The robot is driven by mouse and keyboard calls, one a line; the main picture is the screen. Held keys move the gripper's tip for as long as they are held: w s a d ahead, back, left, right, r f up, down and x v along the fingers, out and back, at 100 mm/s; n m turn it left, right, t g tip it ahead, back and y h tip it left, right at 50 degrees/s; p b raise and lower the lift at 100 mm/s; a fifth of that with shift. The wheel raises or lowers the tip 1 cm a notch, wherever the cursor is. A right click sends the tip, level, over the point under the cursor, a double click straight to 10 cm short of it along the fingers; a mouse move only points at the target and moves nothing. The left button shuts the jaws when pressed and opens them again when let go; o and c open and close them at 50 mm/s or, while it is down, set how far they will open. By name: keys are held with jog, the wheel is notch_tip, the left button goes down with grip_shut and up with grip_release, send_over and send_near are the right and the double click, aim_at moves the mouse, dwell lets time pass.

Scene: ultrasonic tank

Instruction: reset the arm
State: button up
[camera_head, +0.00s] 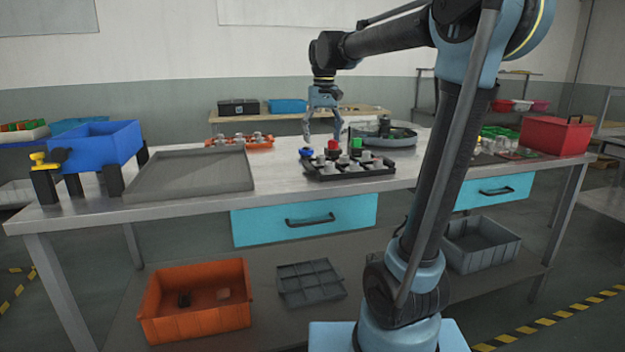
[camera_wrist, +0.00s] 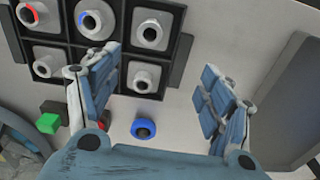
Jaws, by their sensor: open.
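My gripper (camera_head: 322,132) hangs pointing down above the workbench (camera_head: 280,180), just behind the black compartment tray (camera_head: 350,175). Its two blue fingers stand wide apart in the wrist view (camera_wrist: 158,85), with nothing held between them. The tray (camera_wrist: 70,52) holds several white ring-shaped fittings, one with a red mark and one with a blue mark. A blue-ringed fitting (camera_wrist: 143,128) stands on the bench, outside the tray and apart from the fingers. My arm rises on the right and reaches left over the bench.
A grey flat tray (camera_head: 190,174) and blue tank (camera_head: 100,145) are on the left. An orange tray (camera_head: 240,143) lies behind. A round grey dish (camera_head: 400,137) and red box (camera_head: 555,135) are to the right. A green block (camera_wrist: 47,123) sits near the left finger.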

jog(key=shift+m+t, duration=0.5)
jog(key=shift+m, duration=0.2)
jog(key=s+d+f, duration=0.3)
jog(key=s, duration=0.1)
jog(key=s+d+f, duration=0.4)
jog(key=s, duration=0.1)
jog(key=s+d+f, duration=0.3)
jog(key=s+f, duration=0.1)
jog(key=s, duration=0.1)
jog(key=shift+d+f, duration=0.15)
jog(key=shift+d, duration=0.1)
jog(key=s+d+f, duration=0.2)
jog(key=s+f, duration=0.4)
jog(key=f, duration=0.2)
jog(key=s+d+f+m, duration=0.1)
jog(key=s+d+f, duration=0.2)
jog(key=s+f, duration=0.3)
notch_tip(320, 180, down, 2)
jog(key=shift+s+t, duration=0.25)
jog(key=shift+t, duration=0.15)
jog(key=shift+w+d+f, duration=0.1)
jog(key=shift+w+f, duration=0.1)
jog(key=shift+w, duration=0.25)
